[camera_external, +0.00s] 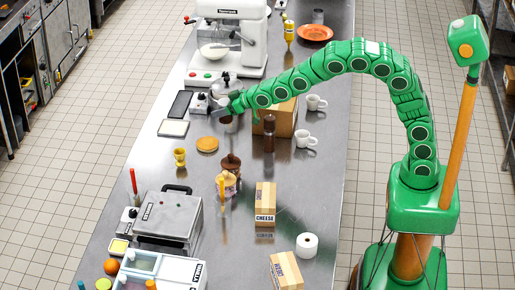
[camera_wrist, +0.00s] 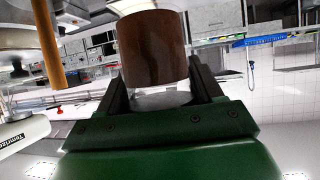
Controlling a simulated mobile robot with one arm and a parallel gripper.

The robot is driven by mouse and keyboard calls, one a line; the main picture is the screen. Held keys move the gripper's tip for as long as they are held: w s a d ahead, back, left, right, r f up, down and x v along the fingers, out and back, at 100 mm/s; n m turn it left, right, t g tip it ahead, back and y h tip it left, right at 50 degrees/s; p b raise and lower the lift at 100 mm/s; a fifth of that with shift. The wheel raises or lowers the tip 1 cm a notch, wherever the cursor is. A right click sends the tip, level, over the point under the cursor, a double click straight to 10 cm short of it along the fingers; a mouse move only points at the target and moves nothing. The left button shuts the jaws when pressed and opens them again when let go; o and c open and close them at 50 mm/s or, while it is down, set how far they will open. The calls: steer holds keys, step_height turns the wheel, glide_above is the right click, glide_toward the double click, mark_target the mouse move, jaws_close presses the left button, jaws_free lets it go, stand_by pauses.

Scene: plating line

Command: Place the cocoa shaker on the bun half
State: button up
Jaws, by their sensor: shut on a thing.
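The cocoa shaker (camera_wrist: 153,48) is a dark brown cylinder with a pale metallic end between my gripper's fingers in the wrist view. My gripper (camera_wrist: 162,90) is shut on it. In the external view my gripper (camera_external: 232,106) is over the counter, and the shaker (camera_external: 229,124) shows small and partly hidden below it. The bun half (camera_external: 207,144) is a flat, round, golden-tan piece lying on the counter. It is a little left of the shaker and nearer the camera, apart from it. The bun half cannot be made out in the wrist view.
A tall brown bottle (camera_external: 269,134) and a cardboard box (camera_external: 284,118) stand right of my gripper, with white mugs (camera_external: 305,139) beyond. A yellow cup (camera_external: 179,157), a dark brown pot (camera_external: 231,164) and a flat scale (camera_external: 173,128) surround the bun half. A mixer (camera_external: 229,40) stands behind.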

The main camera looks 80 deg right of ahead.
steer(key=shift+s+a+f+x, duration=0.15)
steer(key=shift+f+x, duration=0.2)
steer(key=shift+x, duration=1.25)
steer(key=shift+s+a+f+x, duration=0.1)
steer(key=shift+s+f+x, duration=0.2)
steer(key=shift+x, duration=1.3)
steer(key=shift+s+a+f+x, duration=0.1)
steer(key=shift+f+x, duration=0.25)
steer(key=shift+x, duration=1.25)
steer(key=shift+w+f, duration=0.1)
steer(key=shift+f, duration=0.1)
steer(key=shift+w+f, duration=0.1)
steer(key=shift+f, duration=1.5)
steer(key=shift+f, duration=0.15)
steer(key=o, duration=1.2)
steer(key=shift+c, duration=0.2)
